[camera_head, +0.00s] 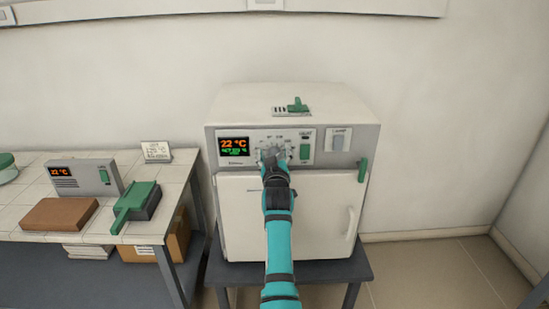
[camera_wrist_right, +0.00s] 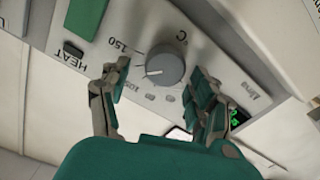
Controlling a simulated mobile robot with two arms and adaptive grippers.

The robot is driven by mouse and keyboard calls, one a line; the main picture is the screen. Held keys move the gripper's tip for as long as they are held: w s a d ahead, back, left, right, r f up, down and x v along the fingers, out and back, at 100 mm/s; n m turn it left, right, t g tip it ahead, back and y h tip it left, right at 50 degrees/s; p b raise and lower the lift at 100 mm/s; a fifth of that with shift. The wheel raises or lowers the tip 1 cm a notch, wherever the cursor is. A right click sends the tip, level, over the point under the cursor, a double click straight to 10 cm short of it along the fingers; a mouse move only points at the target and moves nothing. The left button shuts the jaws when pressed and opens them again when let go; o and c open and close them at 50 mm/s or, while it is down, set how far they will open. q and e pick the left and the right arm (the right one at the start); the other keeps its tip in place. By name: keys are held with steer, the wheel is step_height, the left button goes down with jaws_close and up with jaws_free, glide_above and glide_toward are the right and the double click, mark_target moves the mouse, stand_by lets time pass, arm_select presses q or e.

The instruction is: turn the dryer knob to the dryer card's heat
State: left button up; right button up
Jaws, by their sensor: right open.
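The dryer (camera_head: 290,105) is a white box with a grey front panel, standing on a dark stand. Its display (camera_head: 234,147) reads 22 °C in orange, with a green line below. The grey round knob (camera_wrist_right: 165,66) sits on the panel, with a white pointer mark and a printed scale around it. My right gripper (camera_wrist_right: 160,88) is open, its two fingers on either side of the knob and apart from it. In the head view my right gripper (camera_head: 274,158) covers most of the knob. A small white card (camera_head: 156,152) stands on the tiled bench; its print is too small to read. My left gripper is not in view.
The closed door (camera_head: 320,210) is below. On the left bench (camera_head: 25,225) are a grey controller (camera_head: 86,178), a brown block (camera_head: 60,214) and a green-handled tool (camera_head: 134,205).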

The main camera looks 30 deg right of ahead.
step_height(320, 180, up, 9)
steer(key=shift+r, duration=0.1)
stand_by(0.6)
